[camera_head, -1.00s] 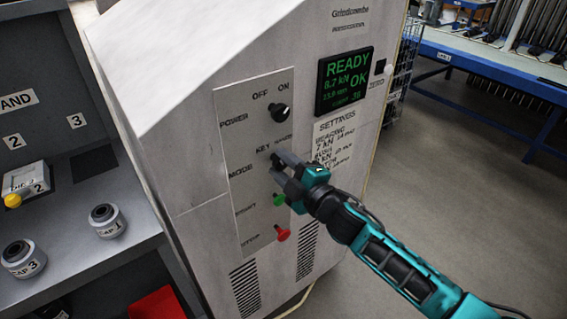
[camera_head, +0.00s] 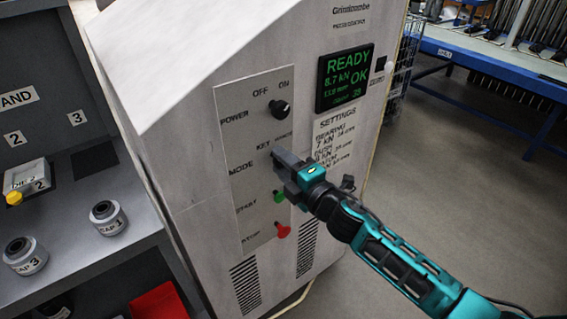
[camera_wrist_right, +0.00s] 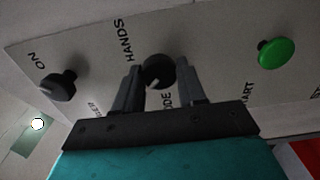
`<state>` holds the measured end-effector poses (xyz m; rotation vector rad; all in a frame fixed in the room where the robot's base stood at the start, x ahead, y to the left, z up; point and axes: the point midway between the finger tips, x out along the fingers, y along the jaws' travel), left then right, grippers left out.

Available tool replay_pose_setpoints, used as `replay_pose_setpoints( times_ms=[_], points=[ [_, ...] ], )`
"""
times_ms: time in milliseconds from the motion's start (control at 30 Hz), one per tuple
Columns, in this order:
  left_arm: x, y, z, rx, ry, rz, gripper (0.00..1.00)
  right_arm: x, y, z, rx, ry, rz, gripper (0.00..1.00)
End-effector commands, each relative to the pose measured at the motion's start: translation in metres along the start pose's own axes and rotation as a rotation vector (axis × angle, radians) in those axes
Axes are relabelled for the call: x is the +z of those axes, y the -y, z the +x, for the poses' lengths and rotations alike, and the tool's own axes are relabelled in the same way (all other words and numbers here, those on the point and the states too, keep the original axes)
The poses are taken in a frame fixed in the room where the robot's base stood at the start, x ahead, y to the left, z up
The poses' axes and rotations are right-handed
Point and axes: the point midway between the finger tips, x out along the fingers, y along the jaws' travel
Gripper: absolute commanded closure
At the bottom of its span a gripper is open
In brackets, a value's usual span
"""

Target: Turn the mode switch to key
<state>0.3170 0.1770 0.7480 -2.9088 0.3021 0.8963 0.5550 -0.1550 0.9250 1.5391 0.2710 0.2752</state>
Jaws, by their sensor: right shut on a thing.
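The mode switch is a round black knob (camera_wrist_right: 158,72) on the light control panel (camera_head: 228,120). In the right wrist view it sits between the two fingers of my right gripper (camera_wrist_right: 158,88), which is shut on it. The "HANDS" label is beside the knob there; the "KEY" label shows in the head view, just above the fingers. In the head view my right gripper (camera_head: 281,160) reaches the panel from the right and hides the knob. I cannot tell clearly which way the knob points. My left gripper is not in view.
The black power knob (camera_head: 280,108) is above the mode switch. The green start button (camera_head: 279,196) and red stop button (camera_head: 282,230) are below it. Capped parts stand on the bench (camera_head: 75,235) at left.

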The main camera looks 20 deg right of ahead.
Motion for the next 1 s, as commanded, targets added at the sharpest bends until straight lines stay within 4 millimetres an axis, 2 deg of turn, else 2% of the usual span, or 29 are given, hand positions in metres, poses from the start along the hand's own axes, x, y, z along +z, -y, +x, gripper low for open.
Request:
replay_pose_setpoints(
  times_ms=[200, 233, 467, 767, 867, 1000],
  points=[
    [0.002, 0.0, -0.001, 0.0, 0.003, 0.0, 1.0, 0.0, 0.0, 0.0, 0.0, 0.0, -0.004, 0.9],
    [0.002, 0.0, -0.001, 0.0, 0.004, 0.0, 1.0, 0.0, 0.0, 0.0, 0.0, 0.0, -0.003, 0.57],
    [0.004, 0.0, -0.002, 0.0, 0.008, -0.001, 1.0, 0.0, 0.0, 0.0, 0.0, 0.0, -0.002, 0.35],
    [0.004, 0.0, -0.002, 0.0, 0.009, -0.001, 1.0, 0.0, 0.001, -0.003, -0.001, 0.0, -0.001, 0.35],
    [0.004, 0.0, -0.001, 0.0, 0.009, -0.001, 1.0, 0.0, 0.001, -0.011, -0.002, 0.0, 0.0, 0.35],
    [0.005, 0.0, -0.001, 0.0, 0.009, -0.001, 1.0, 0.0, 0.002, -0.034, -0.003, 0.0, -0.001, 0.35]
  ],
)
